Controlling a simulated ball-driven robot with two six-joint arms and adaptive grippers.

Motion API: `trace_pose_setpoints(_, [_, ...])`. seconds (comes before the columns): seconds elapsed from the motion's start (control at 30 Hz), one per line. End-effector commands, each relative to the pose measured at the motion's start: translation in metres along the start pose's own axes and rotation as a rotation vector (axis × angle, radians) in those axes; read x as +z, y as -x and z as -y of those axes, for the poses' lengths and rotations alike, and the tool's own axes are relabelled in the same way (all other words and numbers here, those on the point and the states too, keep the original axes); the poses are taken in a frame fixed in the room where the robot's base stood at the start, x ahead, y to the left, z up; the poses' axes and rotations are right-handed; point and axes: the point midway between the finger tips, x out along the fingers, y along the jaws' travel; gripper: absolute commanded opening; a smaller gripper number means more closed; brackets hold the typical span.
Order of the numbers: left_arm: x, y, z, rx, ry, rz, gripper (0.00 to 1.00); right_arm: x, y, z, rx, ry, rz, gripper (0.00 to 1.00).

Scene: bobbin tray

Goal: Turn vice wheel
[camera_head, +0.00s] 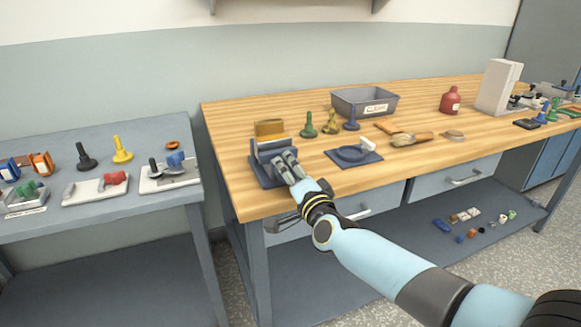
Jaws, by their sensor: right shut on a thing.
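The vice (262,170) is a dark blue-grey block on a base plate at the left front edge of the wooden workbench. My right gripper (287,163) is at the vice's right front side and is shut. Its fingers and wrist cover the place where the wheel would show, so I cannot see the wheel clearly; the fingers seem closed around it. My right arm comes in from the lower right. My left gripper is not in view.
A grey table (110,209) with small parts stands at the left, across a gap.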

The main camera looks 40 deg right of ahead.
Motion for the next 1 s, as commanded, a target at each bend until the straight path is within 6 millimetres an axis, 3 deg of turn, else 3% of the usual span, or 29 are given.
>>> trace_pose_setpoints(0.4, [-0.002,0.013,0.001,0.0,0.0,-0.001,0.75,0.001,0.001,-0.001,0.005,0.205,0.004,0.21])
trace_pose_setpoints(1.0, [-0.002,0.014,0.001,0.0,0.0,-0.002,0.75,0.002,0.001,-0.002,0.005,0.24,0.004,0.21])
